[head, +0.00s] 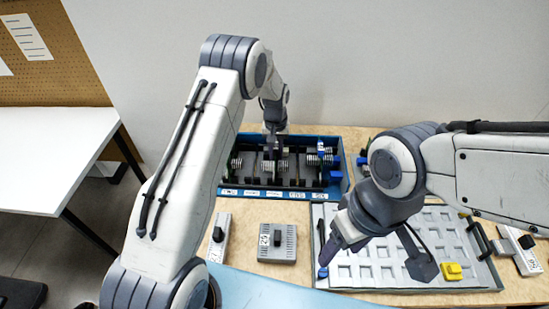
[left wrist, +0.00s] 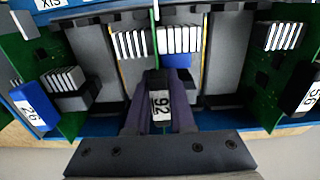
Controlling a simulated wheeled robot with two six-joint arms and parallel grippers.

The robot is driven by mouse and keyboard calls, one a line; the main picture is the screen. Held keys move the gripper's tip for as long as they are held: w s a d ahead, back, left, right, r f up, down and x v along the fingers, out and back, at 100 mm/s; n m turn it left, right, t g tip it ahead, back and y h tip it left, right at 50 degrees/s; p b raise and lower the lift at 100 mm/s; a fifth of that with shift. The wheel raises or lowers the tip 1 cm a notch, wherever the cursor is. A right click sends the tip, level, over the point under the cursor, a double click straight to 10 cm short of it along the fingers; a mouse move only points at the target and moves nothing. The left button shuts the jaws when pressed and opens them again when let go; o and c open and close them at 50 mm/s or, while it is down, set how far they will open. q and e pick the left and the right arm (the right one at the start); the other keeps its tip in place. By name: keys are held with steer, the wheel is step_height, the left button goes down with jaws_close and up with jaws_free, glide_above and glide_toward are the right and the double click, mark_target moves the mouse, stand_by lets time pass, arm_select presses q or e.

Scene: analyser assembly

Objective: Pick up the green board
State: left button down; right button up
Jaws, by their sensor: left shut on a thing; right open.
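In the left wrist view my left gripper (left wrist: 160,112) is shut on the dark handle (left wrist: 160,88) of a board, with a white label that seems to read 92. A thin green edge (left wrist: 153,12) shows beyond the handle; most of this board is hidden or edge-on. The board stands in the blue rack (head: 262,193), where the head view shows my left gripper (head: 274,140) reaching in from above. Other green boards stand at the sides, one at the left (left wrist: 72,122) and one at the right (left wrist: 285,70). My right gripper (head: 342,243) is open over the white tray's left part.
The white gridded tray (head: 385,272) holds a yellow block (head: 452,271). Grey modules stand on the table, one in front of the rack (head: 284,254) and one at the far right (head: 520,258). Neighbouring boards and grey walls flank the held handle closely. A white table (head: 50,150) stands at left.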

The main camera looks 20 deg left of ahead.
arm_select(q)
steer(key=shift+r, duration=0.1)
step_height(320, 180, up, 18)
steer(key=b, duration=0.2)
steer(key=shift+b, duration=0.35)
stand_by(0.5)
steer(key=shift+p, duration=0.35)
steer(key=shift+f+b, duration=2.15)
steer(key=shift+f, duration=2.15)
stand_by(1.4)
